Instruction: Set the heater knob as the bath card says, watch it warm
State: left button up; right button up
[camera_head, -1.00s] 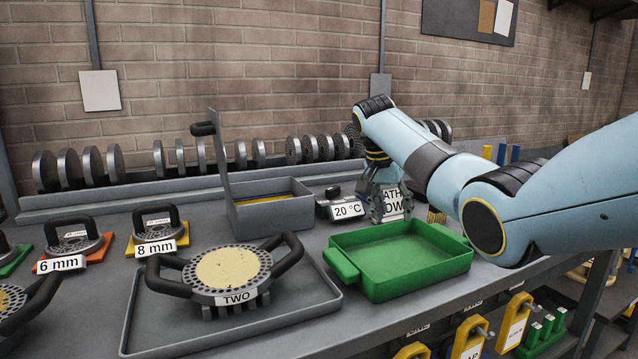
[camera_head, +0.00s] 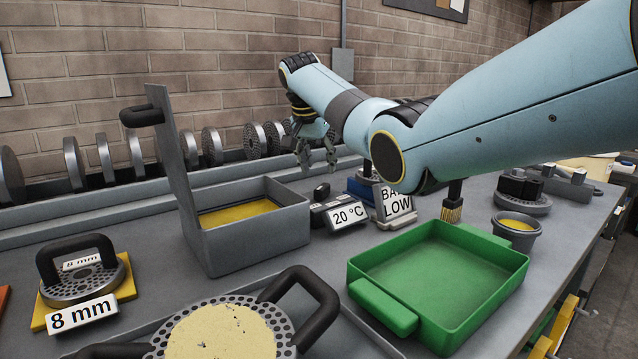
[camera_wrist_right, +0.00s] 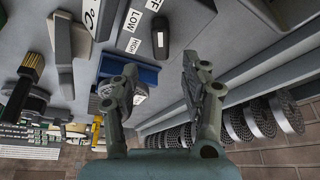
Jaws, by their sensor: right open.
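The heater box (camera_head: 330,207) stands beside the grey bath (camera_head: 265,235) with yellow contents and carries a black knob (camera_head: 321,191). Its display (camera_head: 348,214) reads 20 °C. The bath card (camera_head: 395,203) behind my arm shows "BA…" and "LOW", partly covered. In the right wrist view the knob (camera_wrist_right: 160,28) has a white mark, with OFF, LOW and HIGH labels beside it; which one it points at is unclear. My right gripper (camera_head: 315,155) is open and empty above the bench behind the heater; its fingers (camera_wrist_right: 158,75) are apart from the knob. My left gripper is out of view.
A green tray (camera_head: 435,225) lies front right. A die with black handles (camera_head: 230,335) is in front of the bath, whose lid (camera_head: 172,160) stands up. A blue object (camera_head: 362,190) is near the card, and a brush (camera_head: 453,205) and a grey pot (camera_head: 517,232) are to its right.

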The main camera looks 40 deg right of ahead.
aim_at(323, 185)
jog(key=x, duration=0.6)
jog(key=shift+w+f, duration=0.15)
jog(key=shift+d+f+b, duration=0.15)
jog(key=shift+f+b, duration=0.15)
jog(key=shift+f, duration=0.1)
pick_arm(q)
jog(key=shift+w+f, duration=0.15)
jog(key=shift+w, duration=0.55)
pick_arm(e)
jog(key=shift+c, duration=1)
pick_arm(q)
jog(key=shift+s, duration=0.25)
pick_arm(e)
grip_shut()
